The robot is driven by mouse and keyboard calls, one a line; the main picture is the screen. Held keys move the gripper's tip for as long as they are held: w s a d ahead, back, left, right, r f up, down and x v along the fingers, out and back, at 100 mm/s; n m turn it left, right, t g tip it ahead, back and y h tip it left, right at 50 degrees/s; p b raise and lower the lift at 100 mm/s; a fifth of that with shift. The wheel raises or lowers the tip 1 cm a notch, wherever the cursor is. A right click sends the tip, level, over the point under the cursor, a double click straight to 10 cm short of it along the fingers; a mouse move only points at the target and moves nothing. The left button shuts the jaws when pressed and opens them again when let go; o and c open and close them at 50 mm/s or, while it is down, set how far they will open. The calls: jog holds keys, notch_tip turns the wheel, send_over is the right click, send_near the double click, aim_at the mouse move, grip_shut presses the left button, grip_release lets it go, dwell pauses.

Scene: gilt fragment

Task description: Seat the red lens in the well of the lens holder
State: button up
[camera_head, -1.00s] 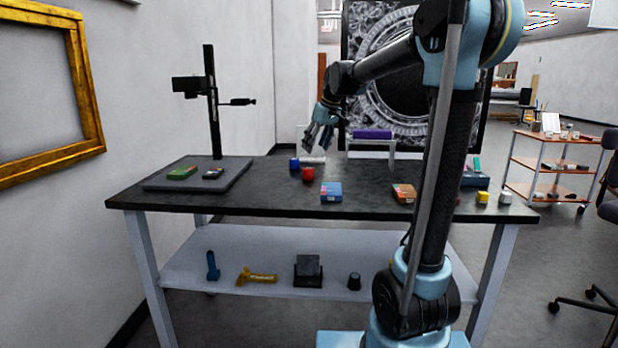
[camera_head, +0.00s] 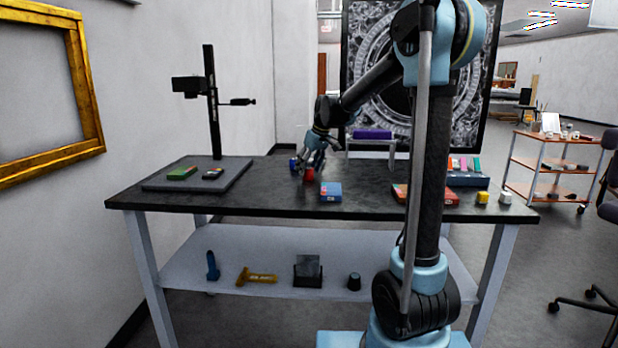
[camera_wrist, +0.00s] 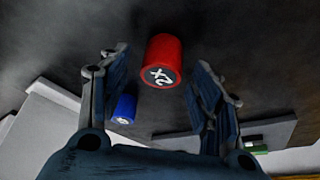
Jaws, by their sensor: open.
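The red lens (camera_head: 309,175) is a short red cylinder upright on the dark tabletop, left of centre. In the wrist view the red lens (camera_wrist: 163,50) shows a white mark on its dark end face. It lies between and beyond the fingertips. My gripper (camera_head: 311,164) is open just above and behind it, and no finger visibly touches it. Both spread fingers show in the wrist view (camera_wrist: 160,68). I cannot pick out the lens holder or its well for certain in either view.
A blue cylinder (camera_head: 293,164) stands close to the red lens, left and behind. A blue box (camera_head: 331,192) lies in front. A black copy stand (camera_head: 213,120) rises from a board at left. Yellow (camera_head: 483,197) and white (camera_head: 505,197) cylinders stand at right.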

jog(key=c, duration=1.3)
jog(key=shift+o, duration=0.2)
